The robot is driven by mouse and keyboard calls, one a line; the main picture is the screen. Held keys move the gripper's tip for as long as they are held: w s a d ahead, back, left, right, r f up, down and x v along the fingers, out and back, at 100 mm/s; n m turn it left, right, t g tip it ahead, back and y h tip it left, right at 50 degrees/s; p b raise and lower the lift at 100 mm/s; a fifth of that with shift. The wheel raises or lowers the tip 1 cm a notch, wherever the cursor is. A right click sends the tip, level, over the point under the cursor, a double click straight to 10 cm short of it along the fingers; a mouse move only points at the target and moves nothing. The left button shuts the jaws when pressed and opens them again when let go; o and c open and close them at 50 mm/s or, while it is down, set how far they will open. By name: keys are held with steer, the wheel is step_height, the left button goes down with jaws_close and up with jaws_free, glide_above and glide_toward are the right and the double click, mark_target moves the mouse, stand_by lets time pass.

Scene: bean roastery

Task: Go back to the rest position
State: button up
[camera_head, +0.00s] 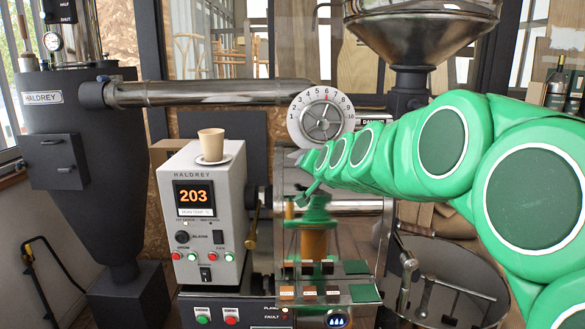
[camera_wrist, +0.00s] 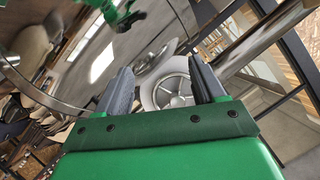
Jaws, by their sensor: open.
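My green arm (camera_head: 440,145) reaches in from the right in the head view, its far end in front of the roaster, just below a numbered dial wheel (camera_head: 321,117). My gripper (camera_wrist: 162,86) shows in the wrist view with its two grey fingers apart and nothing held between them. The dial wheel also shows in the wrist view (camera_wrist: 175,92), beyond the fingers and partly hidden by them. I cannot tell whether either finger touches it. In the head view the fingers are small and hard to make out.
A grey control box (camera_head: 208,215) reading 203 stands left of my arm, with a paper cup (camera_head: 211,144) on a saucer on top. A steel hopper (camera_head: 420,30) hangs above my arm. A metal duct (camera_head: 215,92) runs left. A round cooling tray (camera_head: 450,285) lies below.

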steer(key=s+d+f+n+g, duration=0.1)
steer(key=s+f+g, duration=0.2)
steer(key=s+f, duration=0.35)
steer(key=s+f+n+g, duration=0.1)
steer(key=s+f+g, duration=0.15)
steer(key=s, duration=0.65)
steer(key=s+d+f+n+g, duration=0.1)
steer(key=s+f+n+g, duration=0.1)
steer(key=s+f, duration=0.45)
steer(key=s+d+f+g+h, duration=0.1)
steer(key=s+d+g, duration=0.1)
steer(key=s, duration=0.7)
steer(key=s+d+f+g+h, duration=0.1)
steer(key=s+d+f+g, duration=0.1)
steer(key=s, duration=0.7)
steer(key=s+d+f+g+h, duration=0.1)
steer(key=s+d+f+g, duration=0.1)
steer(key=s, duration=0.7)
steer(key=shift+s+d+n+g, duration=0.3)
steer(key=shift+d+g, duration=0.25)
steer(key=shift+g, duration=0.2)
steer(key=shift+f, duration=0.1)
steer(key=shift+c, duration=0.5)
